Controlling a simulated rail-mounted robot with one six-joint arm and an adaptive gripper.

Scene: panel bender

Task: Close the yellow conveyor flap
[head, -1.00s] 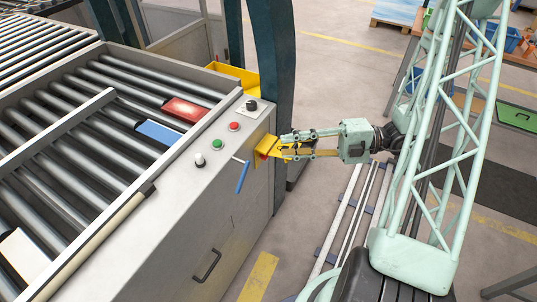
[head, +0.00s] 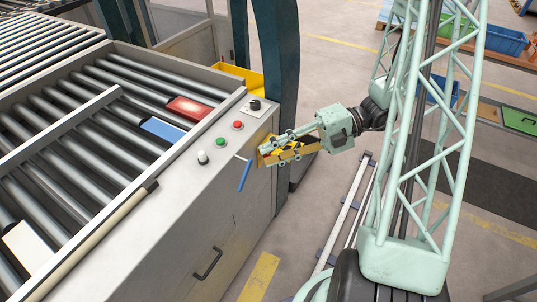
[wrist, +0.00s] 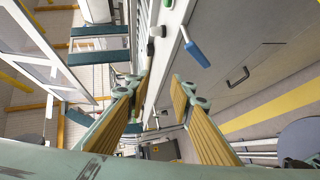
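A yellow panel (head: 237,77), which appears to be the flap, shows at the far right end of the roller conveyor (head: 100,110); the dark blue post partly hides it, and I cannot tell its angle. My gripper (head: 265,151) is beside the conveyor's front cabinet, near the blue-handled lever (head: 243,175) and well on the near side of the yellow panel. In the wrist view my gripper (wrist: 155,88) has its two yellow-padded fingers spread apart, with nothing held between them. A small yellow part seen on the cabinet earlier is mostly hidden behind the fingers.
Red (head: 237,125) and green (head: 220,142) buttons and a black knob (head: 255,104) sit on the cabinet top. A dark blue post (head: 274,65) stands just beyond my gripper. A red box (head: 189,107) and a blue box (head: 162,130) lie on the rollers.

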